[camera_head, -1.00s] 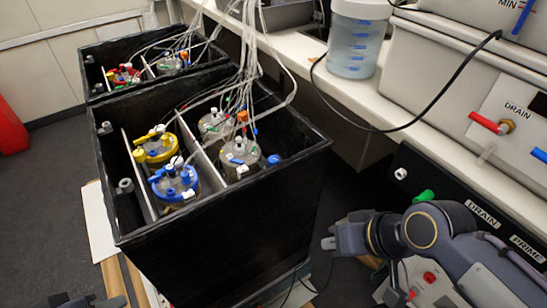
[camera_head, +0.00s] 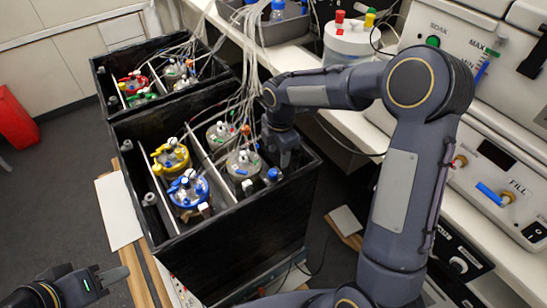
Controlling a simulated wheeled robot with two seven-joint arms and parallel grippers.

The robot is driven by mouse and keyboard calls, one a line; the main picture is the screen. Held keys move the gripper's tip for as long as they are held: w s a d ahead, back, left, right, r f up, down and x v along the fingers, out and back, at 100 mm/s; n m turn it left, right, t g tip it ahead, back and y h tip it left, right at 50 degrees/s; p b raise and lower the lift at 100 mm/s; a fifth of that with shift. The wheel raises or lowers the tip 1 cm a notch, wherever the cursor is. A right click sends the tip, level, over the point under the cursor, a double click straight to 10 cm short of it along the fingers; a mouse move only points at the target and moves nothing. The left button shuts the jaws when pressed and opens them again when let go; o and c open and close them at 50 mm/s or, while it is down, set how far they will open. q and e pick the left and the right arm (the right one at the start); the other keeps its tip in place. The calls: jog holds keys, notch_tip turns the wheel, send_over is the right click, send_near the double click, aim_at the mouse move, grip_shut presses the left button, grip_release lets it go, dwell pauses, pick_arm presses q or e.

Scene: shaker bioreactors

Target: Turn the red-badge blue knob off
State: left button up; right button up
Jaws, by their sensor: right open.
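A blue knob (camera_head: 273,174) stands inside the near black box by its right wall; I cannot make out a red badge on it. My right gripper (camera_head: 285,160) points down into the box, open, just above and slightly right of this knob, apparently not touching it. Its fingertips are small and partly merge with the dark wall. Another blue part is the blue-lidded vessel (camera_head: 188,188) at the front left of the box. A blue handle (camera_head: 490,194) sits on the FILL panel at far right. My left gripper (camera_head: 112,277) is low at the left, empty and away from the box.
The near black box (camera_head: 225,232) also holds a yellow-lidded vessel (camera_head: 171,157) and grey-lidded vessels (camera_head: 242,160). Tubes (camera_head: 225,95) hang into it beside my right gripper. A second black box (camera_head: 104,82) stands behind.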

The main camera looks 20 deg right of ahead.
aim_at(273, 172)
jog(key=shift+w+a+f+n, duration=0.5)
jog(key=shift+w+f+n, duration=0.2)
jog(key=shift+w+n, duration=0.1)
notch_tip(273, 172, down, 8)
jog(key=shift+r+p, duration=0.1)
jog(key=shift+p, duration=0.2)
jog(key=c, duration=1)
